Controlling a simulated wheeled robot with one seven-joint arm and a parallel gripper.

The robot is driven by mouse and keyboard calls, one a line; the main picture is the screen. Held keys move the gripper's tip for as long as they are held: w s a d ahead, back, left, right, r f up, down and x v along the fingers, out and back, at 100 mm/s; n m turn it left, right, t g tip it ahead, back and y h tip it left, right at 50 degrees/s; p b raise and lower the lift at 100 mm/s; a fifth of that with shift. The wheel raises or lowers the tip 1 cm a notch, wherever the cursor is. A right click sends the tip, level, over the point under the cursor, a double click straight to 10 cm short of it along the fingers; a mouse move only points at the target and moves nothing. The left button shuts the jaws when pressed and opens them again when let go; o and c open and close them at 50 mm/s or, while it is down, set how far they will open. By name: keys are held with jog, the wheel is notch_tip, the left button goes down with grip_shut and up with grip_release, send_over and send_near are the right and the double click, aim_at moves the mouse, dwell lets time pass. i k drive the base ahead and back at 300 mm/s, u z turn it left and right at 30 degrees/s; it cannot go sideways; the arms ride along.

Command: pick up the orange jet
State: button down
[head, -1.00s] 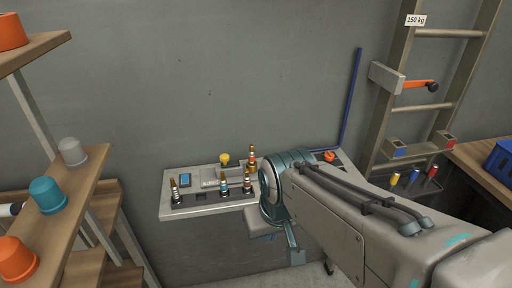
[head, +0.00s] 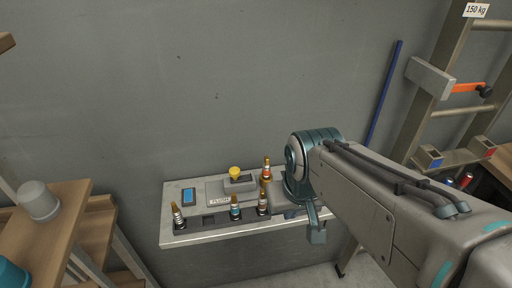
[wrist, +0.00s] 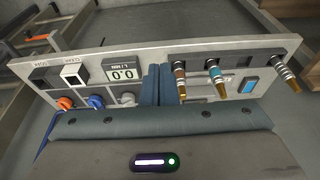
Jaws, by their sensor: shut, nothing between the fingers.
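An orange-banded jet with a brass tip (head: 266,170) stands upright at the back of the grey panel (head: 180,239) in the head view. A teal jet (head: 235,207), a brownish-red jet (head: 262,204) and a pale jet (head: 177,216) stand along its front edge. In the wrist view the brownish jet (wrist: 180,82), teal jet (wrist: 214,78) and pale jet (wrist: 285,73) show; I cannot make out the back jet there. My gripper (wrist: 158,70) is shut and empty, its fingers over the panel beside the brownish jet. In the head view my arm hides the fingers.
The panel carries a yellow knob (head: 235,173) and a blue-screened device (head: 188,197). The wrist view shows an orange knob (wrist: 66,103), a blue knob (wrist: 96,102) and a display (wrist: 122,72). A ladder (head: 425,120) and blue pole (head: 383,95) stand right; wooden shelves (head: 65,210) stand left.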

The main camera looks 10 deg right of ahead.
aim_at(267, 169)
jog(key=z, duration=0.25)
jog(key=k, duration=0.9)
jog(key=z, duration=0.3)
jog(key=i, duration=0.4)
